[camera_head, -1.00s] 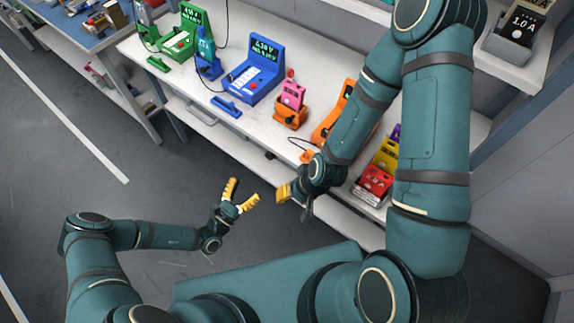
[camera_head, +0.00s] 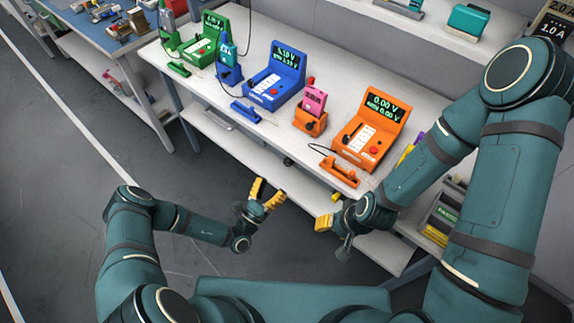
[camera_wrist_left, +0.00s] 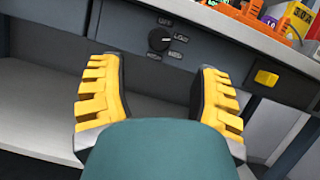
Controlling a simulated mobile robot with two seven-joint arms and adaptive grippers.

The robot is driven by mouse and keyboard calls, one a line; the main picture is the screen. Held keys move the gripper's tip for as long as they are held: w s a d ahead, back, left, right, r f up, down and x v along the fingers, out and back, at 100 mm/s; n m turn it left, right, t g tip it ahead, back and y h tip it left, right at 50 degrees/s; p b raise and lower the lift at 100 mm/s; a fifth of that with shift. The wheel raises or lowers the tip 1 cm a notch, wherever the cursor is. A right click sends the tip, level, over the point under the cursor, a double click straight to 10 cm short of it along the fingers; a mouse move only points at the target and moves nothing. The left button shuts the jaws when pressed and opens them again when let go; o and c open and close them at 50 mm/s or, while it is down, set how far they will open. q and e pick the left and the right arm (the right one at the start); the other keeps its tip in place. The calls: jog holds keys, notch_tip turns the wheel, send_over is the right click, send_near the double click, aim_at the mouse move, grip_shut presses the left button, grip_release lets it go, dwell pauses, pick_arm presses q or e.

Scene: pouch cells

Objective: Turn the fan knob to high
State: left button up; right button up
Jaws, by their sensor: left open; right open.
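The fan knob (camera_wrist_left: 159,39) is a round black dial on a dark panel under the bench's front edge. In the left wrist view, small labels ring it; a white mark on its face points roughly right, toward a label I cannot read surely. In the head view the knob (camera_head: 288,161) is small and dark. My left gripper (camera_head: 267,195) is open and empty in front of the bench. In the left wrist view its yellow fingers (camera_wrist_left: 158,100) stand apart on either side below the knob, not touching it. My right gripper (camera_head: 330,222) is open and empty, further right.
The white bench (camera_head: 270,135) carries a green tester (camera_head: 203,45), a blue tester (camera_head: 275,80) and an orange tester (camera_head: 365,135). A yellow button (camera_wrist_left: 266,77) sits right of the knob on the panel. A shelf (camera_head: 215,130) runs below. Floor before the bench is free.

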aim_at(286, 164)
pick_arm(q)
jog(key=x, duration=0.8)
jog(key=shift+w+d+r, duration=0.1)
jog(key=shift+w+d, duration=0.05)
jog(key=shift+w, duration=0.05)
grip_shut()
